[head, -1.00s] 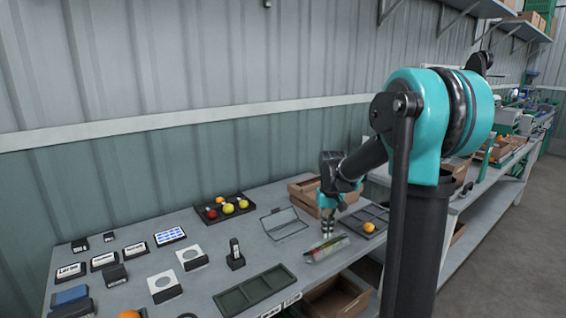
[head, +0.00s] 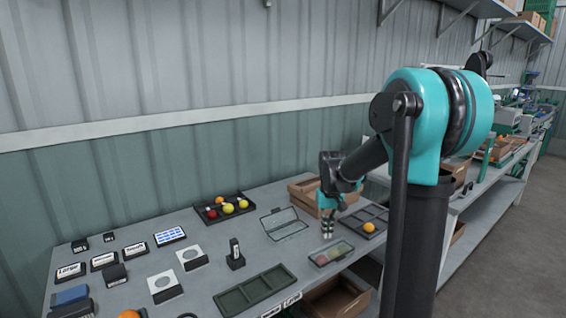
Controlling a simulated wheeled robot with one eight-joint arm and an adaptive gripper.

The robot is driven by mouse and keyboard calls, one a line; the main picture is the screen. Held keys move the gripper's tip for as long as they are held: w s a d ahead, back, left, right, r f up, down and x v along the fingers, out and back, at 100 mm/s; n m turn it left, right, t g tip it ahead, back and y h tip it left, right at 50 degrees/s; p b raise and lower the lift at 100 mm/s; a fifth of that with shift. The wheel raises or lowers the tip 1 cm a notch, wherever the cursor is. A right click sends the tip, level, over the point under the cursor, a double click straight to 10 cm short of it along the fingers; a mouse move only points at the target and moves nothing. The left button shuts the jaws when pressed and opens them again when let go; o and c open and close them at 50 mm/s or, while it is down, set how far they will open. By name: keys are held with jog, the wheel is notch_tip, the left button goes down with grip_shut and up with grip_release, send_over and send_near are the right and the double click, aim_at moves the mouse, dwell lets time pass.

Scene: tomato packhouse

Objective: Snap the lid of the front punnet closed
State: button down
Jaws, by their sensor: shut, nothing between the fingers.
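The front punnet (head: 331,254) is a small clear tray with a dark rim near the table's front edge. Reddish and greenish produce shows through it. Its lid appears to lie flat over it; whether the catch is snapped is too small to tell. My gripper (head: 328,236) points down with its fingers shut and empty, just behind and above the punnet. I cannot tell whether the fingertips touch the lid. A second clear punnet (head: 284,227) stands open farther back, its lid tilted up.
A dark tray with red and yellow tomatoes (head: 223,209) stands at the back. A divided tray with an orange fruit (head: 368,227) is right of my gripper, with a wooden crate (head: 301,190) behind. An empty green-grey tray (head: 256,290) lies front left.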

jog(key=shift+r, duration=0.1)
notch_tip(320, 180, up, 7)
dwell(0.8)
